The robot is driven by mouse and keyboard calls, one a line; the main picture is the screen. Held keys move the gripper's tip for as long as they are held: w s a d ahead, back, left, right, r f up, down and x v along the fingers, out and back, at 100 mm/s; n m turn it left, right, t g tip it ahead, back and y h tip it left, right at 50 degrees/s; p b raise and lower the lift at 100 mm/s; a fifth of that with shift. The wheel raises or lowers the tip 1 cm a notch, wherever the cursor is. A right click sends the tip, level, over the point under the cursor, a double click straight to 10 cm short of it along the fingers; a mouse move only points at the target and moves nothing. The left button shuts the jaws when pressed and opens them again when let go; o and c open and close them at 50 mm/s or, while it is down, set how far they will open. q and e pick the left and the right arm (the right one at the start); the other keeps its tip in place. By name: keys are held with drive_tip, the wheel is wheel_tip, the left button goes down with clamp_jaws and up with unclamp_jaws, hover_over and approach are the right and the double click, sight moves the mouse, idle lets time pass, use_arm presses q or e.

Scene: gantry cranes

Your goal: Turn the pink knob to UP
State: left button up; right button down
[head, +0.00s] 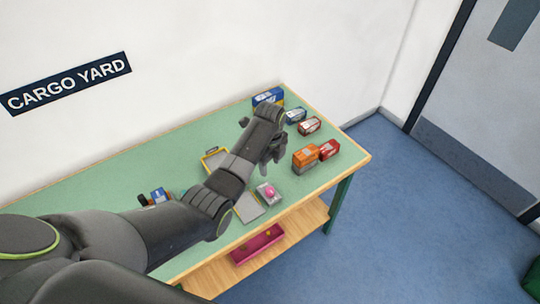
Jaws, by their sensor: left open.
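The pink knob (270,191) sits on a small grey box near the front edge of the green table. The markings around it are too small to read, so its setting cannot be told. My left arm reaches across the table from the lower left. My left gripper (272,152) is open, above the table and beyond the knob, apart from it. My arm hides part of the table's middle. My right gripper does not show.
Several boxes stand at the table's right end, including an orange one (305,156) and a red one (329,149). A magenta tray (258,244) is on the lower shelf.

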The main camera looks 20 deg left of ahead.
use_arm(q)
drive_tip(key=shift+r, duration=1.65)
